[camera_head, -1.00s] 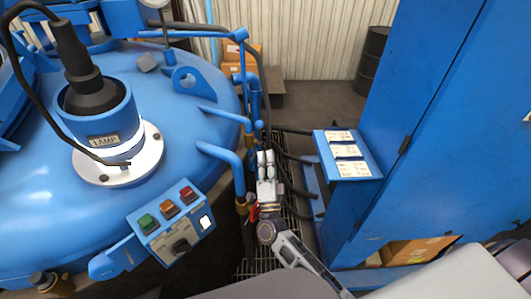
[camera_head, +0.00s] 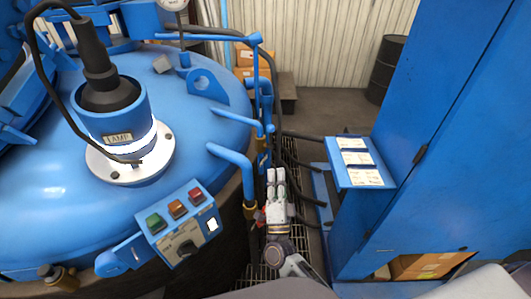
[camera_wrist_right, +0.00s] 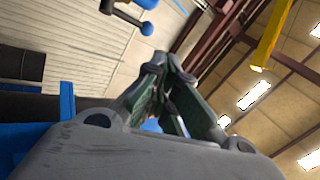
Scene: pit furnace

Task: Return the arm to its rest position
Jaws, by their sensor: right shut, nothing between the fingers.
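My right gripper (camera_head: 276,183) shows in the head view between the furnace and the blue cabinet, above a floor grating. Its fingers point away from me and it holds nothing. In the right wrist view the fingers (camera_wrist_right: 155,75) are closed together at their tips, with the wall and ceiling behind. My right arm comes up from the bottom of the head view. My left gripper is not in view.
The blue furnace lid (camera_head: 50,190) with its lamp fitting fills the left. A button box (camera_head: 178,222) and blue pipes (camera_head: 232,155) are close left of the gripper. A blue cabinet (camera_head: 440,150) with a label shelf (camera_head: 338,152) stands right. Cartons (camera_head: 252,57) and a drum (camera_head: 388,68) are behind.

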